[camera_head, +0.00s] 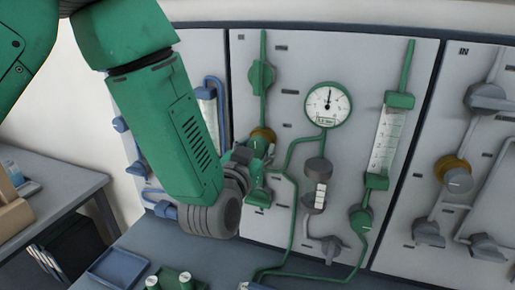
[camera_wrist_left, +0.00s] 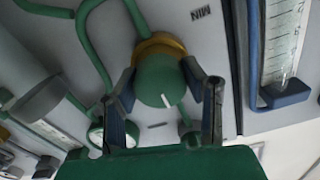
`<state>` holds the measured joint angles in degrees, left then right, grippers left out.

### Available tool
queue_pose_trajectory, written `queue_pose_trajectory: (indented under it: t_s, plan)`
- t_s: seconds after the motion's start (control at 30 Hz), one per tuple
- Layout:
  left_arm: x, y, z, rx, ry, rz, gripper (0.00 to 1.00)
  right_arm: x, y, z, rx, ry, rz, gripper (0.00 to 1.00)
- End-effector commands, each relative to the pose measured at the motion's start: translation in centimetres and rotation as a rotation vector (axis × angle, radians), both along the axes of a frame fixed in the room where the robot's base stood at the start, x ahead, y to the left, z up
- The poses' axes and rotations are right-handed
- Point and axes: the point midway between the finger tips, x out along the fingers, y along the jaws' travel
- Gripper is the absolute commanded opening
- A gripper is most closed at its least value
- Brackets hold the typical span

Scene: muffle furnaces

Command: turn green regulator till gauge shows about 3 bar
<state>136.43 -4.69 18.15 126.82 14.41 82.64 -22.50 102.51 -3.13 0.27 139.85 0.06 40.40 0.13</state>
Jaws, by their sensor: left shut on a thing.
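The green regulator knob (camera_wrist_left: 160,82) has a gold collar (camera_wrist_left: 158,46) and a white line on its face. In the left wrist view my left gripper (camera_wrist_left: 157,76) has one finger on each side of the knob and is shut on it. In the head view the gold collar (camera_head: 263,134) shows just beyond my left gripper (camera_head: 257,148), whose fingers are partly hidden by my arm. The round white gauge (camera_head: 328,104) with a green rim is right of it; its needle points about straight up. The scale numbers are too small to read. My right gripper is out of view.
Green pipes, a flow tube (camera_head: 384,140) and a dark grey valve (camera_head: 332,247) lie on the panel right of my gripper. A grey panel with another gold-collared knob (camera_head: 458,180) is farther right. A blue tray (camera_head: 117,267) is on the bench below.

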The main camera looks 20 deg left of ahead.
Motion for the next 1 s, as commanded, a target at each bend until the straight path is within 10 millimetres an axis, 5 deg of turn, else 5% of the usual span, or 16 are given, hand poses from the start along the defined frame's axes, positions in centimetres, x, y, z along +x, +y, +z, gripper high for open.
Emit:
queue_pose_trajectory:
  t_s: [0.23,0.27,0.3,0.33,0.67,1.0]
  plan:
    - [-0.1,-0.1,-0.1,-0.022,0.003,-0.003,0.09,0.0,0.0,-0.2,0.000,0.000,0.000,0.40]
    - [-0.1,-0.1,-0.1,-0.022,0.003,-0.003,0.41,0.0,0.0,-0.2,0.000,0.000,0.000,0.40]
    - [-0.1,-0.1,-0.1,-0.022,0.003,-0.003,0.56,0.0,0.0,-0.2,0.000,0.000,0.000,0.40]
    - [-0.1,-0.1,-0.1,-0.022,0.003,-0.002,0.60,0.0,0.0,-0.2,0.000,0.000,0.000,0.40]
    - [-0.3,-0.1,-0.1,-0.021,0.003,-0.002,0.60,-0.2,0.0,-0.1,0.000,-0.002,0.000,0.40]
    - [-5.3,0.1,-0.2,-0.020,0.004,-0.003,0.60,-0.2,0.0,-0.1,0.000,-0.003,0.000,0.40]
